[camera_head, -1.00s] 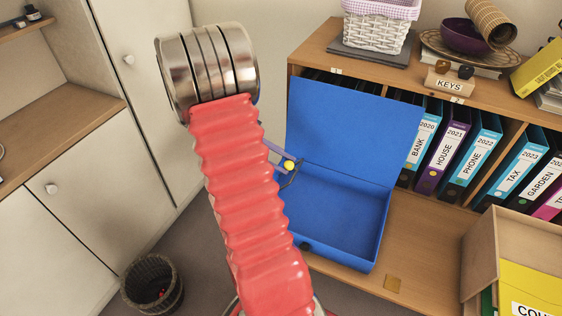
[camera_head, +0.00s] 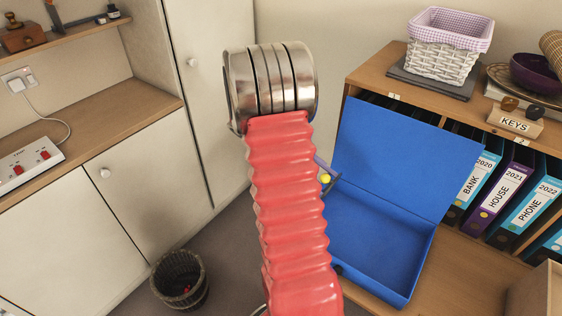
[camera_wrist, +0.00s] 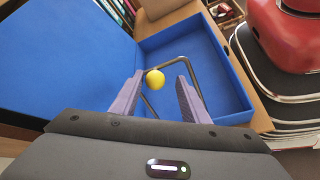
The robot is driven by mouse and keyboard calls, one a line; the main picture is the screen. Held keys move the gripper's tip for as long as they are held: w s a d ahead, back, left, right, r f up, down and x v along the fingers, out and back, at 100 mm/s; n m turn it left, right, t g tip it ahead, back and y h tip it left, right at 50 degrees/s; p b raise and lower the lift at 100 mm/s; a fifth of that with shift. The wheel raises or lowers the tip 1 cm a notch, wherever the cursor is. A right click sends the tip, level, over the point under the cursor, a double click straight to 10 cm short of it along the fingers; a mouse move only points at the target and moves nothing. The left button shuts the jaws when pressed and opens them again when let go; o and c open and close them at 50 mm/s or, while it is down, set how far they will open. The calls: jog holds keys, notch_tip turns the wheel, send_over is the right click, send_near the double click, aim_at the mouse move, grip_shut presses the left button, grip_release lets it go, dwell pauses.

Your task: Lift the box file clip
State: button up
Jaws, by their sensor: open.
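The open blue box file (camera_head: 375,232) lies on the wooden shelf, its lid (camera_head: 392,155) raised; it also shows in the wrist view (camera_wrist: 206,54). Its clip is a dark wire loop (camera_wrist: 184,61) with a yellow ball knob (camera_wrist: 155,79), standing up from the box floor in the wrist view. The knob (camera_head: 325,179) also shows beside my arm in the head view. My gripper (camera_wrist: 160,80) is open, with its two purple fingers on either side of the knob. I cannot tell whether they touch it. My arm hides much of the gripper in the head view.
Labelled binders (camera_head: 497,188) stand behind the box file at right. A white basket (camera_head: 440,55) and a KEYS block (camera_head: 515,121) sit on the shelf top. A waste basket (camera_head: 180,280) stands on the floor.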

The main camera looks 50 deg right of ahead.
jog(key=w+a, duration=0.2)
jog(key=w, duration=0.5)
jog(key=w+a+r, duration=0.1)
jog(key=w, duration=0.6)
jog(key=shift+a+r, duration=0.25)
jog(key=shift+a, duration=0.1)
dwell(1.3)
dwell(0.4)
